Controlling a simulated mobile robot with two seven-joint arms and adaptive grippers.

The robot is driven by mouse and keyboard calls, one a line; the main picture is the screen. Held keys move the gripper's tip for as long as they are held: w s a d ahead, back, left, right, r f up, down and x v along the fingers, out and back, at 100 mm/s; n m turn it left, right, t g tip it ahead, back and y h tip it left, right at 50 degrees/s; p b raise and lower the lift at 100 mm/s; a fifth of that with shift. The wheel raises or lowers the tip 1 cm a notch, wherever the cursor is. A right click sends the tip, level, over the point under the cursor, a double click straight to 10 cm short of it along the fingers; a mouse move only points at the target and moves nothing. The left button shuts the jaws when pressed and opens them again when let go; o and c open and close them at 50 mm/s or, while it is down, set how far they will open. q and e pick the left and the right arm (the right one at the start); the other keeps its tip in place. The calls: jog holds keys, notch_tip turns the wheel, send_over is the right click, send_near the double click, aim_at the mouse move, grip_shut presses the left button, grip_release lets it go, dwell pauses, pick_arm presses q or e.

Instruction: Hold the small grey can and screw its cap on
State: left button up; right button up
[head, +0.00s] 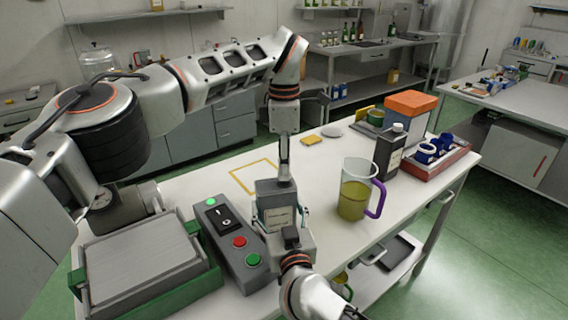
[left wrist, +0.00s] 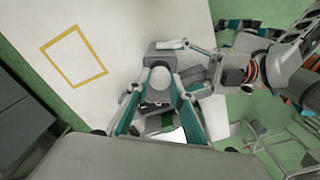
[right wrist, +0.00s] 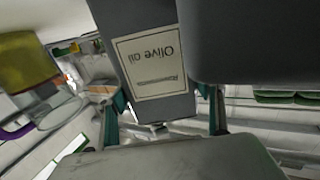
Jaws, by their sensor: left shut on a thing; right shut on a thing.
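The small grey can (head: 272,190) is upright above the worktable's front part. Its cream label shows in the right wrist view, where the can (right wrist: 186,108) appears upside down. My right gripper (head: 281,225) is shut around the can's sides from the front. My left gripper (head: 285,176) points straight down over the can's top, its fingers shut on the cap. In the left wrist view the cap is a pale round piece (left wrist: 160,78) between the fingers, over the can's grey top. The head view hides the cap, and I cannot tell how it sits on the neck.
A control box (head: 232,245) with buttons and a green-rimmed tray (head: 205,262) stand left of the can. A jug of yellow-green oil (head: 354,197) stands close on the right. A dark bottle (head: 388,155) and a red crate (head: 432,170) are farther right. A yellow outlined square (head: 240,180) lies empty behind.

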pick_arm(q)
jog(key=shift+f, duration=0.6)
dwell(0.3)
pick_arm(e)
jog(key=c, duration=0.6)
pick_arm(q)
jog(key=m, duration=0.5)
pick_arm(e)
jog(key=shift+c, duration=0.2)
pick_arm(q)
jog(key=m, duration=0.7)
jog(key=shift+m, duration=0.3)
jog(key=m, duration=0.4)
jog(key=shift+d, duration=0.1)
jog(key=o, duration=0.7)
